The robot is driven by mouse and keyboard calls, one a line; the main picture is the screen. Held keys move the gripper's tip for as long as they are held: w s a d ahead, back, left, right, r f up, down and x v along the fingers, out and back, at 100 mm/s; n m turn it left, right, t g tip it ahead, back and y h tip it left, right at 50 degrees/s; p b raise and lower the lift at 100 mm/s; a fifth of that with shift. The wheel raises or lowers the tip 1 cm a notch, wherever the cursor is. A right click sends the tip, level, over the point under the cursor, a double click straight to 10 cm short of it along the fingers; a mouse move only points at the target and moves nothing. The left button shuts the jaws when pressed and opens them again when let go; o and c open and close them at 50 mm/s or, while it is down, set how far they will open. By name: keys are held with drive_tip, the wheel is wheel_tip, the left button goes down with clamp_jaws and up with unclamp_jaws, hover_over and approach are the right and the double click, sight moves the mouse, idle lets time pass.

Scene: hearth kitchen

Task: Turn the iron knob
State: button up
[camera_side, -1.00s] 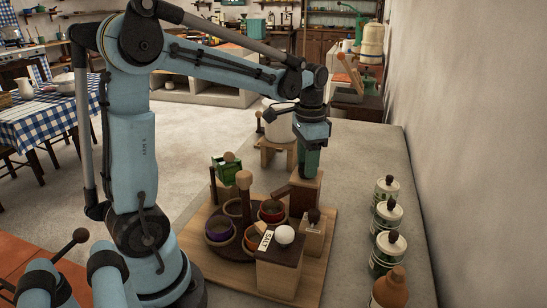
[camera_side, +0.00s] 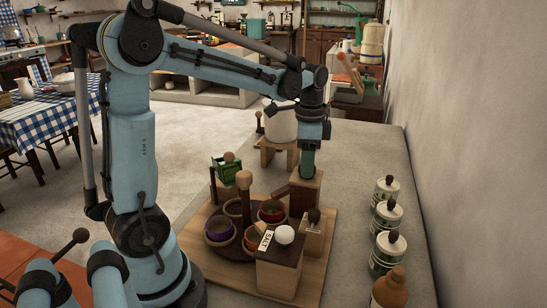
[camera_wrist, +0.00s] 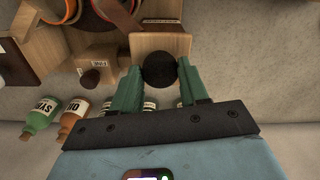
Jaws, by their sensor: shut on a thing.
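The iron knob (camera_wrist: 159,70) is a dark round knob on top of a wooden block (camera_wrist: 163,43), seen from above in the wrist view. The block also shows in the side view (camera_side: 305,196), where my gripper hides the knob. My gripper (camera_wrist: 158,80) points down with its green fingers on either side of the knob and is shut on it. In the side view my gripper (camera_side: 307,170) stands right above the block. The knob is still on the block. Any mark showing the knob's angle is too dark to see.
Close by on a wooden board (camera_side: 312,282) stand a small dark-knobbed box (camera_side: 312,238), a salt box (camera_side: 277,275) with a white ball, a turntable of bowls around a wooden post (camera_side: 244,205), and a green box (camera_side: 230,172). Several canisters (camera_side: 385,220) line the right. A white pot (camera_side: 283,123) stands behind.

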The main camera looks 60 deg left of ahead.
drive_tip(key=o, duration=1.1)
drive_tip(key=shift+c, duration=0.2)
drive_tip(key=shift+r, duration=0.15)
wheel_tip(320, 180, up, 12)
drive_tip(key=s+d+f+n+t, duration=0.6)
drive_tip(key=s+d+f+t, duration=0.1)
drive_tip(key=d+f, duration=0.3)
drive_tip(key=shift+s+f+n, duration=0.4)
drive_tip(key=shift+s+f, duration=0.1)
drive_tip(key=shift+f, duration=0.4)
